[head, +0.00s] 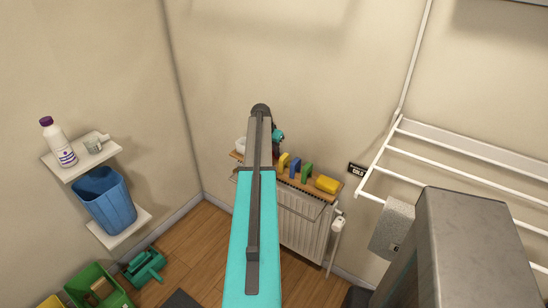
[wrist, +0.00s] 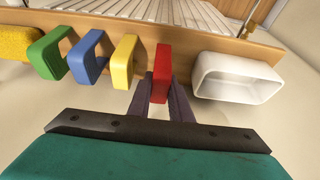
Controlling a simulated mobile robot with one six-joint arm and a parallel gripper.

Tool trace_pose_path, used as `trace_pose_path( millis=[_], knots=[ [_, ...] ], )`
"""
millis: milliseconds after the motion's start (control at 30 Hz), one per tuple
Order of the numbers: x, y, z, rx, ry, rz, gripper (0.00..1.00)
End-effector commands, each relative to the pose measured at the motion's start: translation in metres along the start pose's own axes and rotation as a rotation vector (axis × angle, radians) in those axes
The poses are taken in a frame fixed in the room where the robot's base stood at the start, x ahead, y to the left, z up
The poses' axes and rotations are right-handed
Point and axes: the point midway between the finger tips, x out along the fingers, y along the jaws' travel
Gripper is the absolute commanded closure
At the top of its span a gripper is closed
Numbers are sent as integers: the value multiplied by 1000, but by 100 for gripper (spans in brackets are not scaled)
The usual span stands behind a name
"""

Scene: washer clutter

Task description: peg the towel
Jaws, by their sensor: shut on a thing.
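A red peg (wrist: 161,73) stands at the edge of the wooden shelf (wrist: 215,46) in the wrist view. My gripper (wrist: 161,92) is shut on it, with one dark finger on each side. A yellow peg (wrist: 124,61), a blue peg (wrist: 88,57) and a green peg (wrist: 49,53) stand in a row to its left. In the head view my arm hides the red peg and most of the gripper. A grey towel (head: 392,230) with a small tag hangs at the front end of the white drying rack (head: 440,165), right of the shelf.
A white dish (wrist: 236,77) is close right of my gripper, and a yellow sponge (wrist: 17,44) lies at the left. A radiator (head: 300,222) is below the shelf. A blue bin (head: 104,203) and a bottle (head: 60,145) stand on wall shelves at the left.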

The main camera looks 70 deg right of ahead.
Motion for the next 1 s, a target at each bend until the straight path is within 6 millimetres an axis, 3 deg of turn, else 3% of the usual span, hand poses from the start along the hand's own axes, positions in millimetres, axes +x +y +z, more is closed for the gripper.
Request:
trace_pose_path(
  millis=[700, 1000],
  knots=[
    [-45, 0, -17, 0, 0, 0, 95],
    [-49, 0, -18, 0, 0, 0, 95]
  ],
)
